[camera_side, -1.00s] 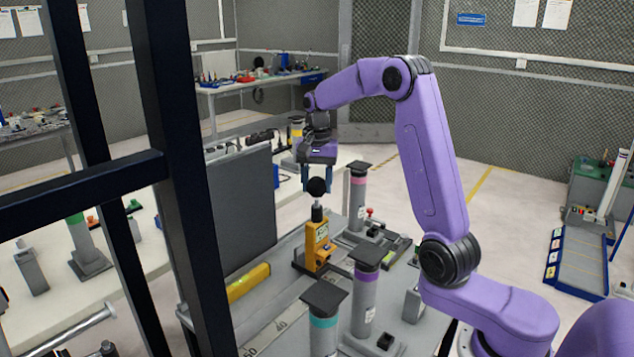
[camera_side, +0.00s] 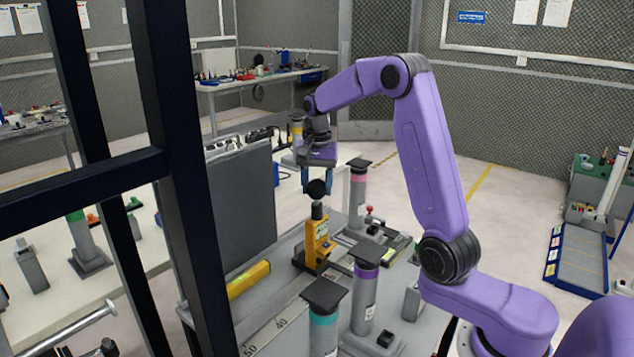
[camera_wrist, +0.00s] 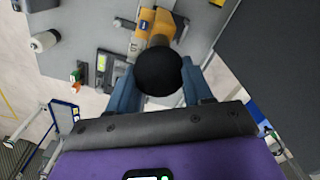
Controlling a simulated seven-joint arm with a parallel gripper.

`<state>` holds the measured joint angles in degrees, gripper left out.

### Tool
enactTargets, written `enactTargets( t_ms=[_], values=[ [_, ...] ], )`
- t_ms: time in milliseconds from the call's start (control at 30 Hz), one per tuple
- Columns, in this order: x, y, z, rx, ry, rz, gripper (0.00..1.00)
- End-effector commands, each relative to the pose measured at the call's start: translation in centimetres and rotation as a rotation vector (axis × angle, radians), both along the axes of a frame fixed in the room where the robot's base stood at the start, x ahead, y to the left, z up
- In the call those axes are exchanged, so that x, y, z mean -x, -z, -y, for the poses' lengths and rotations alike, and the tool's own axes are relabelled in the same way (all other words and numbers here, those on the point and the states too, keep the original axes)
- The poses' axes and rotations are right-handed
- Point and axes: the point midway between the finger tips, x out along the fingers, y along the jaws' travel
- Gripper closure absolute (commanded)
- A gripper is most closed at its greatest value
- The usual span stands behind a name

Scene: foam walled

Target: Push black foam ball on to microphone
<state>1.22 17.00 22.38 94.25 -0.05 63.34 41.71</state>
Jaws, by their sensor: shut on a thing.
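The black foam ball (camera_side: 316,188) is held between the two blue fingers of my gripper (camera_side: 316,181). In the wrist view the ball (camera_wrist: 159,71) sits between the fingertips (camera_wrist: 160,80). The microphone (camera_side: 317,210) stands upright on a yellow meter body (camera_side: 316,244) on the grey bench. The ball is directly above the microphone tip in the side view, very close to it; I cannot tell whether they touch or how far the tip is inside. In the wrist view the ball hides the microphone tip, and the yellow body (camera_wrist: 158,22) shows behind it.
Grey posts with black caps, banded pink (camera_side: 358,194), purple (camera_side: 365,290) and teal (camera_side: 323,318), stand around the meter. A dark grey panel (camera_side: 243,212) rises to its left. A yellow level (camera_side: 248,280) lies at the panel's foot. A black frame (camera_side: 182,180) crosses the foreground.

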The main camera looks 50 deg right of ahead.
Motion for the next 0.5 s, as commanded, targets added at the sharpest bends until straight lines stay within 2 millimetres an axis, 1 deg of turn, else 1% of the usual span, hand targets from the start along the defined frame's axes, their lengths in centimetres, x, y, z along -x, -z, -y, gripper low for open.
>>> enactTargets(
  t_ms=[500],
  values=[
    [0.00,1.14,0.00,0.000,0.000,0.000,0.78]
  ],
)
